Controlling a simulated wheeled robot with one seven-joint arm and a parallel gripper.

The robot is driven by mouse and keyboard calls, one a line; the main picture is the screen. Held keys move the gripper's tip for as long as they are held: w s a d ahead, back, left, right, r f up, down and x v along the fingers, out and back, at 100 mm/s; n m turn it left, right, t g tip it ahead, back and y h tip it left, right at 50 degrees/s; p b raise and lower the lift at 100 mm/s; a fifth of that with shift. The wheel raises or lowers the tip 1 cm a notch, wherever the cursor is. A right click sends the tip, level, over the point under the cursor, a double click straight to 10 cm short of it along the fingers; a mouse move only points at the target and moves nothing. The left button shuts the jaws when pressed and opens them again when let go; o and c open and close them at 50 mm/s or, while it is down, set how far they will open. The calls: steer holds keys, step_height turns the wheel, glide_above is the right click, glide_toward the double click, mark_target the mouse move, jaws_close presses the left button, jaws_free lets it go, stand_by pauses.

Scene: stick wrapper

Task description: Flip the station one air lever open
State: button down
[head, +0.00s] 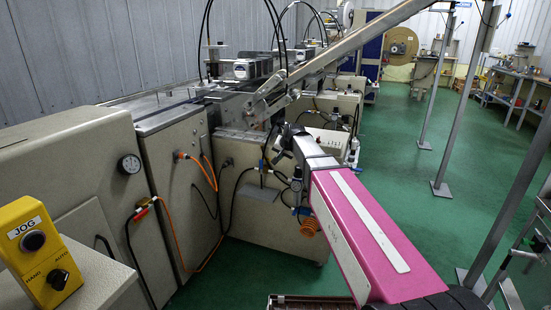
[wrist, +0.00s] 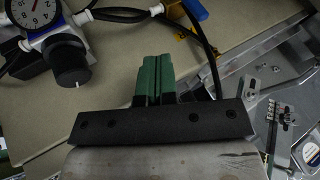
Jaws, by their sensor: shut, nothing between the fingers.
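A blue lever handle (wrist: 196,9) shows at the top edge of the wrist view, on a yellow-brass fitting with a black hose running down from it. Whether it is the station one air lever, and how it is set, I cannot tell. My gripper (wrist: 157,62) has two green fingers closed together with nothing between them. The fingers point up toward the panel, below and left of the blue handle and apart from it in the picture. In the head view my gripper (head: 281,146) is small and dark in front of the machine at the end of my pink arm.
A pressure gauge (wrist: 25,15) and a regulator with a black knob (wrist: 70,62) stand left of my fingers. Metal machine parts (wrist: 290,125) lie at the right. A yellow JOG box (head: 38,250) is at the lower left. Green floor (head: 400,170) is open to the right.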

mark_target(261, 160)
steer(key=w+a+f, duration=0.5)
steer(key=a+f, duration=0.1)
steer(key=shift+w+a+f, duration=0.25)
steer(key=shift+a+f, duration=0.05)
steer(key=shift+f, duration=0.1)
steer(key=shift+w+a+r+h, duration=0.15)
steer(key=shift+a+h, duration=0.2)
steer(key=shift+h, duration=0.15)
stand_by(0.3)
steer(key=shift+w+a+r+n+g+h, duration=0.2)
steer(key=shift+a+n+g+h, duration=0.1)
steer(key=shift+a+h, duration=0.3)
steer(key=shift+w+a+r+n+g+h, duration=0.1)
steer(key=shift+w+a+n+g+h, duration=0.15)
steer(key=shift+a+h, duration=0.3)
steer(key=w+a+f+n+g+h, duration=0.1)
steer(key=a+f+g+h, duration=0.1)
steer(key=a+h, duration=0.3)
steer(key=shift+w+a+f+h, duration=0.15)
steer(key=shift+w+f+h, duration=0.15)
steer(key=shift+h, duration=0.75)
steer(key=shift+s+f, duration=0.15)
